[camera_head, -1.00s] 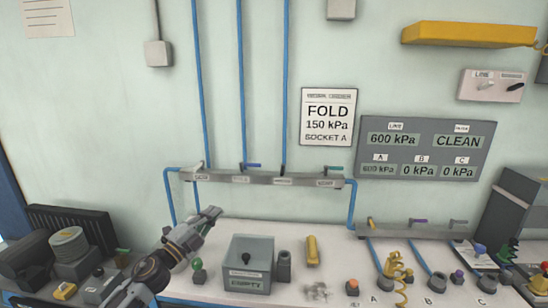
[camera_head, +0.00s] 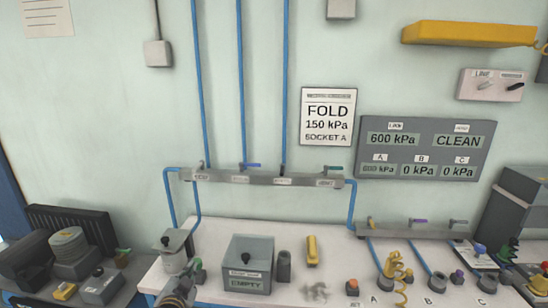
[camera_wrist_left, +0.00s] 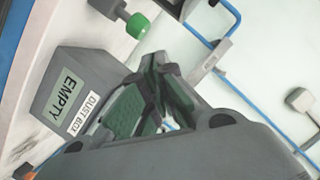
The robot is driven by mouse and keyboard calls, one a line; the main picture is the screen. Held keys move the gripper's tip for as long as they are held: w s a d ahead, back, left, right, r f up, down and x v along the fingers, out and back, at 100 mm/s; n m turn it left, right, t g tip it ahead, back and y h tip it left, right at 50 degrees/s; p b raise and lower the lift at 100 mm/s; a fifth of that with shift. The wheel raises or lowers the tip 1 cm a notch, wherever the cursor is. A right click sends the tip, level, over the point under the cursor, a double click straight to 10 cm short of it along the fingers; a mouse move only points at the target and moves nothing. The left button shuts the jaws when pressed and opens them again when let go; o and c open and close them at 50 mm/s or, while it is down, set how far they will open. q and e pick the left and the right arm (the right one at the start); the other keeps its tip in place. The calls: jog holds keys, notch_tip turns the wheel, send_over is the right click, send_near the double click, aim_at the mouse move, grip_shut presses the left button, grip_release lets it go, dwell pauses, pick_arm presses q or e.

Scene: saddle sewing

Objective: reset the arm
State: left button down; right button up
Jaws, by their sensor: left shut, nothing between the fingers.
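My left gripper (camera_head: 194,272) is low at the front left of the white bench, its arm coming in from the bottom edge. In the left wrist view its green-padded fingers (camera_wrist_left: 155,92) are shut and nothing shows between them. The grey dust box (camera_head: 248,265), labelled EMPTY, stands to the right of the gripper; it also shows in the left wrist view (camera_wrist_left: 75,88). A green knob (camera_wrist_left: 138,25) shows beyond the box there. My right gripper is not in view.
A grey canister (camera_head: 176,249) stands just behind the left gripper. A labelled manifold rail (camera_head: 262,178) with blue pipes runs along the wall above. Sockets A, B and C with hoses are at the right. Dark equipment (camera_head: 73,255) stands at the far left.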

pick_arm(q)
jog(key=s+d+f+n+g+h, duration=0.15)
jog(key=s+f+g, duration=0.5)
jog(key=s, duration=0.65)
jog(key=s+d+f+n+g, duration=0.25)
jog(key=s+f+g, duration=0.35)
jog(key=s, duration=0.7)
notch_tip(320, 180, down, 34)
jog(key=s, duration=0.2)
jog(key=s+a+f, duration=0.2)
jog(key=s+f, duration=0.7)
jog(key=s, duration=0.2)
jog(key=s+a+f+g, duration=0.1)
jog(key=s+a+f, duration=0.1)
jog(key=s+f, duration=0.8)
jog(key=shift+s+a+f, duration=0.25)
jog(key=shift+s+a, duration=0.1)
jog(key=shift+s, duration=0.4)
jog(key=shift+g, duration=0.25)
